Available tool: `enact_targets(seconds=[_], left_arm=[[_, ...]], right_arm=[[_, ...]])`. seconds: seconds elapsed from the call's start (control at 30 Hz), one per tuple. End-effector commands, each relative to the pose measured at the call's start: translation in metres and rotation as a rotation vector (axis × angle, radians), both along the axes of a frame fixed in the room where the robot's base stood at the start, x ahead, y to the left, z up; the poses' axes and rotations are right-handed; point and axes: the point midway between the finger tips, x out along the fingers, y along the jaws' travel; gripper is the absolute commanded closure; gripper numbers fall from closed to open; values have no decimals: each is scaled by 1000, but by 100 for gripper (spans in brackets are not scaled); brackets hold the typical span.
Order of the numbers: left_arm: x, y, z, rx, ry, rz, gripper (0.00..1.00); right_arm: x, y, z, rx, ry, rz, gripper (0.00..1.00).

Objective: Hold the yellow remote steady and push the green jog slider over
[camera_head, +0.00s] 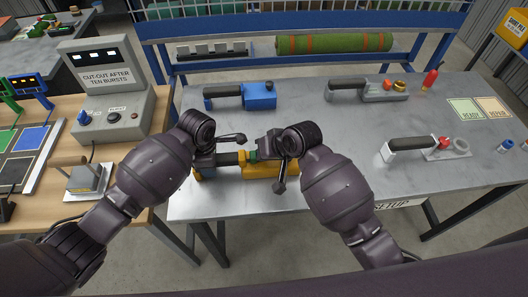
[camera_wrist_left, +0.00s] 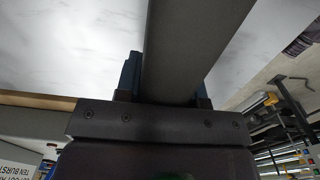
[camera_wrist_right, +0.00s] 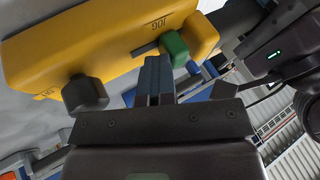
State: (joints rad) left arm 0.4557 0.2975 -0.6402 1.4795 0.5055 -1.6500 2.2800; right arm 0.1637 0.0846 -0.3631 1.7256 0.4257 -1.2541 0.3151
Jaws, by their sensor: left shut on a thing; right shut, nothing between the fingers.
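The yellow remote (camera_head: 262,171) lies at the front edge of the grey table, partly hidden by my grippers. In the right wrist view its yellow body (camera_wrist_right: 90,45) shows a JOG label, a short slot, a green slider (camera_wrist_right: 174,46) and a dark knob (camera_wrist_right: 85,94). My left gripper (camera_head: 206,162) is shut on the remote's dark handle; the left wrist view shows the handle (camera_wrist_left: 190,45) between the fingers. My right gripper (camera_wrist_right: 158,65) is shut and empty. Its fingertips are right beside the green slider; I cannot tell whether they touch it.
A blue remote (camera_head: 260,97), a grey remote with an orange knob (camera_head: 385,89) and a white-and-red one (camera_head: 440,148) lie farther back and right. A control box (camera_head: 105,90) stands on the wooden table at left. The middle of the grey table is clear.

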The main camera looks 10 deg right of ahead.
Motion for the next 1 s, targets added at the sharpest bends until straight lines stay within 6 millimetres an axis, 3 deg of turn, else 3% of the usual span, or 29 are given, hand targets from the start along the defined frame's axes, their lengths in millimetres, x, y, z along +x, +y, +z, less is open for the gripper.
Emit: enact_targets(seconds=[0.37, 0.8, 1.0], left_arm=[[-5, -2, -5, -1, 13, -2, 100], [-5, -1, -5, -1, 12, -1, 100], [-5, -1, -5, -1, 12, 0, 100]], right_arm=[[-5, -3, 12, 6, -4, 4, 100], [-32, -39, 67, 2, -3, 0, 100], [-38, -47, 79, 1, -2, 0, 100]])
